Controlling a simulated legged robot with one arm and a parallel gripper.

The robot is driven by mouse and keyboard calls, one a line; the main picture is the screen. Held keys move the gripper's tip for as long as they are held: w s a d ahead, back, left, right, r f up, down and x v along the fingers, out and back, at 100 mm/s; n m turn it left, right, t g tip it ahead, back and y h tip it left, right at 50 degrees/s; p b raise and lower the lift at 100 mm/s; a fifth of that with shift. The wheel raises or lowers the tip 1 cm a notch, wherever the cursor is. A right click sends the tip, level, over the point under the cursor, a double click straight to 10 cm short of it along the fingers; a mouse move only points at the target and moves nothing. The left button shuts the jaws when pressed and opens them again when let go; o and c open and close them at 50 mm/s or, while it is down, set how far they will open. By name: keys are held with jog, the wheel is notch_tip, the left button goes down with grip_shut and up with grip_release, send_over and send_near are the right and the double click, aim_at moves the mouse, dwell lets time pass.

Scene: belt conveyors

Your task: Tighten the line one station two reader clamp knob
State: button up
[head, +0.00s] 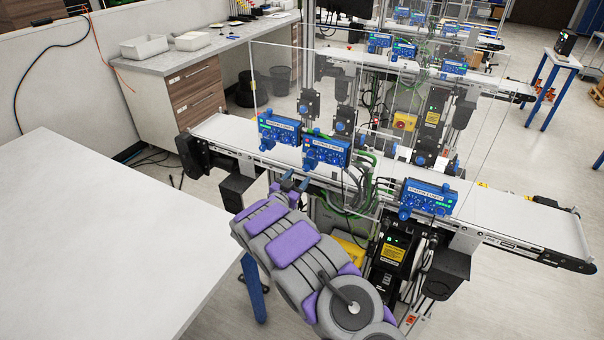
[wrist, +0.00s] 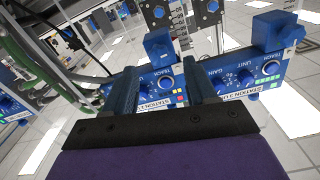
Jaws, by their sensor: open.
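Three blue reader boxes sit along the near belt's front in the head view: a left one (head: 279,130), a middle one (head: 326,150) and a right one (head: 428,197). Blue knobs show at the left box (head: 267,144) and the middle box (head: 309,163). My gripper (head: 290,181) is open and empty, just below and in front of these two. In the wrist view, one labelled box (wrist: 158,88) shows between my fingers (wrist: 164,88); another (wrist: 245,80) is at right, with a blue knob block (wrist: 274,31) above.
The white near belt (head: 520,212) runs behind the boxes, with a clear panel (head: 262,80) standing over it. Green cables (head: 345,205) hang beside the middle box. A bare white table (head: 100,230) is at left, and open floor lies at lower right.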

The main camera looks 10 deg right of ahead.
aim_at(305, 169)
jog(key=x, duration=0.3)
jog(key=shift+w+d, duration=0.15)
jog(key=shift+d, duration=0.05)
jog(key=shift+w+d, duration=0.1)
jog(key=shift+w, duration=0.25)
grip_shut()
